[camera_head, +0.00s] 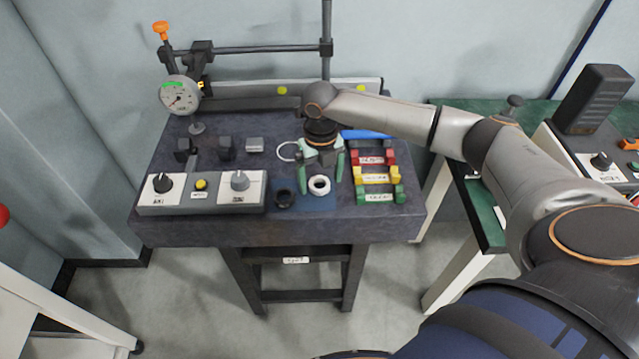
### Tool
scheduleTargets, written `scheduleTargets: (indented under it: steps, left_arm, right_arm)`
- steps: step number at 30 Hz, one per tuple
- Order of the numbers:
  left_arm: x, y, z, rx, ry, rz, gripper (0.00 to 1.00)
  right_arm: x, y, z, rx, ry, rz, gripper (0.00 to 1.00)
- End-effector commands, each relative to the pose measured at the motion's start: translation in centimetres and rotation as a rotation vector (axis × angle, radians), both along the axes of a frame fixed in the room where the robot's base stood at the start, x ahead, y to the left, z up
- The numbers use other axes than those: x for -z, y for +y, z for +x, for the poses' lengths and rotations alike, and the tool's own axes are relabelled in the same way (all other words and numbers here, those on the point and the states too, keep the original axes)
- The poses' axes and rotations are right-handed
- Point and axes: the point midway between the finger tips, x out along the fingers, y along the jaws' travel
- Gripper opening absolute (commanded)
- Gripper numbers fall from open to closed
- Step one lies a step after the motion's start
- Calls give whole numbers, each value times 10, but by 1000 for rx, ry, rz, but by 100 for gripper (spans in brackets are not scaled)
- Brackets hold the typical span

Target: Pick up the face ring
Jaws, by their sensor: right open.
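A thick white ring (319,193) and a black ring (285,205) lie on a blue mat (318,204) at the front of the dark bench. A thin pale ring (288,143) lies behind them, partly hidden by my gripper. No label shows which of these is the face ring. My right gripper (321,182) points down with its green fingers apart, at the mat's back edge. The white ring shows between and just in front of the fingertips. I cannot tell the exact height of the fingers above it. My left gripper is out of view.
A control box (210,202) with knobs stands left of the mat. Red, yellow and green labelled holders (378,178) stand close on the right. A round gauge (179,95) on a stand is at the back left. A green table (485,190) stands to the right.

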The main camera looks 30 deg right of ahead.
Motion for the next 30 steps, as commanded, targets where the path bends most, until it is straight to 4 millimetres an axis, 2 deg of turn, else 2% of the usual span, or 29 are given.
scheduleTargets:
  steps: [3, 10, 30]
  left_arm:
    - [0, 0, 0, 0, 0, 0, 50]
    - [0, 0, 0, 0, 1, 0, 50]
    - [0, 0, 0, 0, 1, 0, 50]
  right_arm:
    - [8, 0, 0, -1, 0, -1, 93]
    - [9, 0, 0, -2, -1, -1, 90]
    - [8, 0, 0, -1, -2, 0, 15]
